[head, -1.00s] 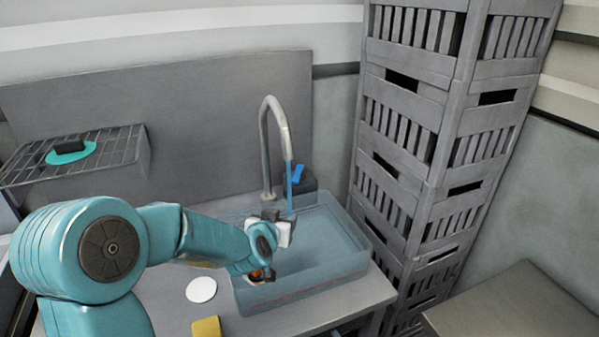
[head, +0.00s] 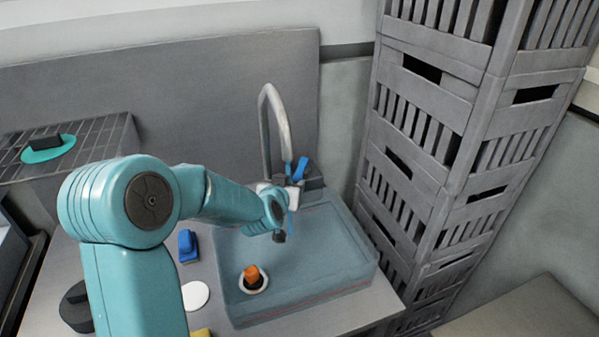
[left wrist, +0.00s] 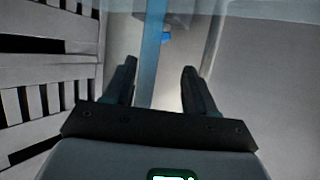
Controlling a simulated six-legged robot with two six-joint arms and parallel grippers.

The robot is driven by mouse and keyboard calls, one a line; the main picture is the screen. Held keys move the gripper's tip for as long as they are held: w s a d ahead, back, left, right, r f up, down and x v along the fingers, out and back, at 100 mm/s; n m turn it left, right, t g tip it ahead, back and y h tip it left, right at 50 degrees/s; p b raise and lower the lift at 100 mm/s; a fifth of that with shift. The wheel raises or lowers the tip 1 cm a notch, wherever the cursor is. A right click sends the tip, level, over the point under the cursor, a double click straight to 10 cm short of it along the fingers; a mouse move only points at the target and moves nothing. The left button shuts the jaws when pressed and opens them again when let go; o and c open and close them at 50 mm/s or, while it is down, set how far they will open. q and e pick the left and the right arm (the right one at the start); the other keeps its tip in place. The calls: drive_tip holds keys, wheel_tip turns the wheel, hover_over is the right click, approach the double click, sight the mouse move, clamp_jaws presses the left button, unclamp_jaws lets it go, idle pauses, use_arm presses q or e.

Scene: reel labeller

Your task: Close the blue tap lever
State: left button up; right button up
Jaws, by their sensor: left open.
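The blue tap lever (head: 301,168) stands tilted upward at the base of the tap, right of the curved grey spout (head: 274,112). A blue stream (head: 290,200) runs down from the spout into the sink basin (head: 345,225); the stream also shows in the left wrist view (left wrist: 151,50). My left gripper (head: 287,190) is at the stream, a little below and in front of the lever. In the left wrist view its two dark fingers (left wrist: 160,72) are apart, with the stream showing between them. A small blue patch, likely the lever (left wrist: 166,39), shows ahead of the fingers. My right gripper is out of view.
Tall grey crates (head: 425,140) stand close right of the sink. An orange-topped item (head: 252,274) sits in the basin. A blue item (head: 187,245), a white disc (head: 195,295) and a yellow piece (head: 201,333) lie on the counter. A wire rack (head: 95,150) is at left.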

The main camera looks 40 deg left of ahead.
sight(299, 172)
use_arm(q)
drive_tip(key=p+x, duration=0.2)
drive_tip(key=x, duration=0.8)
drive_tip(key=shift+a, duration=0.1)
drive_tip(key=shift+a+r, duration=0.1)
drive_tip(key=shift+a, duration=0.2)
drive_tip(key=shift+w+f, duration=0.3)
drive_tip(key=shift+w, duration=0.05)
drive_tip(key=shift+s+r, duration=0.15)
drive_tip(key=shift+s, duration=0.05)
clamp_jaws()
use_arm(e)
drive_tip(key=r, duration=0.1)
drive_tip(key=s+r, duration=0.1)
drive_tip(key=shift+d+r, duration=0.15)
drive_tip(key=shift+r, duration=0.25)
